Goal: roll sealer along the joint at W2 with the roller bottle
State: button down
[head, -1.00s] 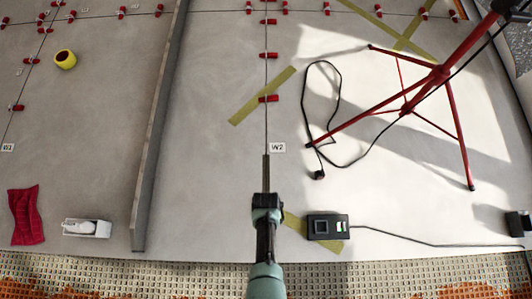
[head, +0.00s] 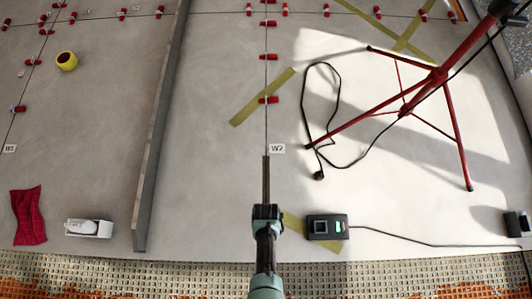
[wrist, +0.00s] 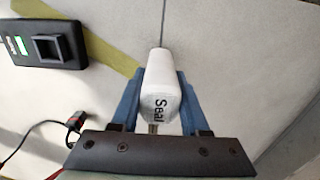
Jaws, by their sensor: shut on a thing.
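My gripper (head: 266,212) is low over the thin joint below the W2 label (head: 277,148). In the wrist view its blue fingers (wrist: 161,95) are shut around the white roller bottle (wrist: 161,76), marked "Seal". In the head view the gripper hides the bottle. A wider dark strip (head: 266,178) covers the joint from beside the label down to the gripper. The thin joint line (wrist: 164,22) also shows beyond the bottle's end in the wrist view. The bottle's contact with the floor is hidden.
A black device (head: 327,227) with a cable lies right of my gripper, on tape. A red tripod (head: 437,75) and a looped cable stand farther right. A long grey raised bar (head: 160,125), a white box (head: 104,229) and a red cloth (head: 28,215) lie left.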

jog(key=shift+s+p, duration=0.35)
jog(key=shift+s, duration=0.85)
jog(key=shift+s+r+p, duration=0.1)
jog(key=shift+s+p, duration=0.4)
jog(key=shift+s, duration=0.45)
jog(key=shift+s, duration=0.8)
